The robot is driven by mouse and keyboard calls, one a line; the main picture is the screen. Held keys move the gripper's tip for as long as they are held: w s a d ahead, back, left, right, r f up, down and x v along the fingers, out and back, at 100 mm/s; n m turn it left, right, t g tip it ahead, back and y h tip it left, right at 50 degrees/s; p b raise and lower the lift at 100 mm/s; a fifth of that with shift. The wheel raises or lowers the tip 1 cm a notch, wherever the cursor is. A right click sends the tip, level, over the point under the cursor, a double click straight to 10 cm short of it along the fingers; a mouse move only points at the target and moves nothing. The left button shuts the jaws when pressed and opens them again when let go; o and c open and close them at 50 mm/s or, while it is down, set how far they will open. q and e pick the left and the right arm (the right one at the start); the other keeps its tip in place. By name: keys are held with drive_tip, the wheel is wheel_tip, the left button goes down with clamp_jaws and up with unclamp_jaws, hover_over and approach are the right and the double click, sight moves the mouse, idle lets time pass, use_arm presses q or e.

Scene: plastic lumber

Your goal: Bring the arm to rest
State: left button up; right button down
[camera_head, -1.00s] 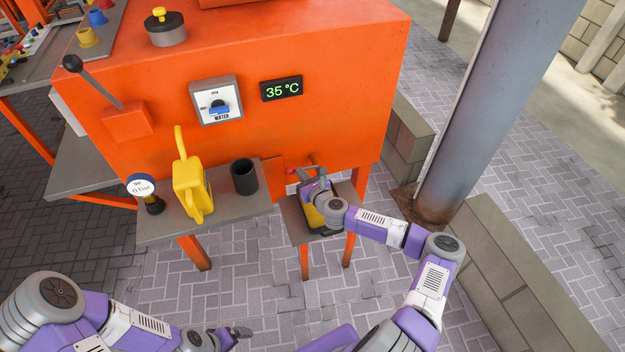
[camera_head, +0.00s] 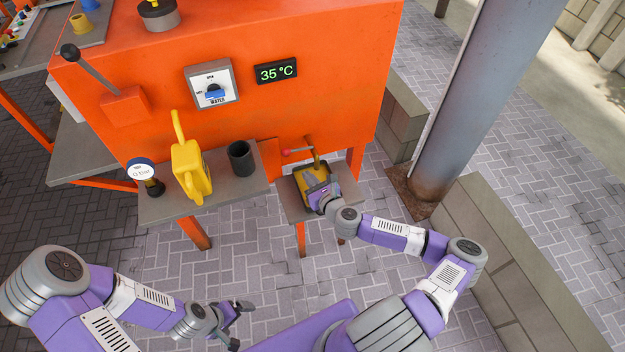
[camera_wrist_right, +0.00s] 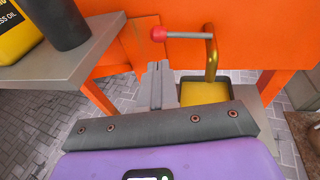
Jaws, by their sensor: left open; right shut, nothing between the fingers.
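The hand partly hides this container in both views. A brass tap (camera_head: 315,158) with a red-knobbed lever (camera_head: 286,152) is above the container; the knob (camera_wrist_right: 158,34) also shows in the wrist view. My left gripper (camera_head: 238,322) is open and empty, low over the paving near the bottom of the head view.
The orange machine (camera_head: 330,80) fills the back. Its grey shelf (camera_head: 220,200) holds a yellow oil can (camera_head: 190,170), a black cup (camera_head: 241,157) and a gauge (camera_head: 141,171). A steel post (camera_head: 470,110) and a low block wall (camera_head: 500,250) stand at the right.

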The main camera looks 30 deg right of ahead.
drive_tip(key=shift+v, duration=1)
drive_tip(key=shift+a, duration=0.15)
drive_tip(key=s+a+f+n+g+y, duration=0.25)
drive_tip(key=a+n, duration=0.25)
drive_tip(key=a, duration=0.3)
drive_tip(key=s+a+f+n+g+y, duration=0.25)
drive_tip(key=a+n+y, duration=0.2)
drive_tip(key=a, duration=0.45)
drive_tip(key=s+a+f+n+g, duration=0.5)
drive_tip(key=s+a+n+g, duration=0.15)
drive_tip(key=s+n, duration=0.4)
drive_tip(key=s+d+f+n+g+h+p, duration=0.1)
drive_tip(key=s+d+f+n+g+h, duration=0.1)
drive_tip(key=s+d+n, duration=0.5)
drive_tip(key=s+n+g+h, duration=0.1)
drive_tip(key=n+h, duration=0.1)
drive_tip(key=n, duration=0.3)
drive_tip(key=shift+g, duration=0.35)
drive_tip(key=shift+f, duration=0.1)
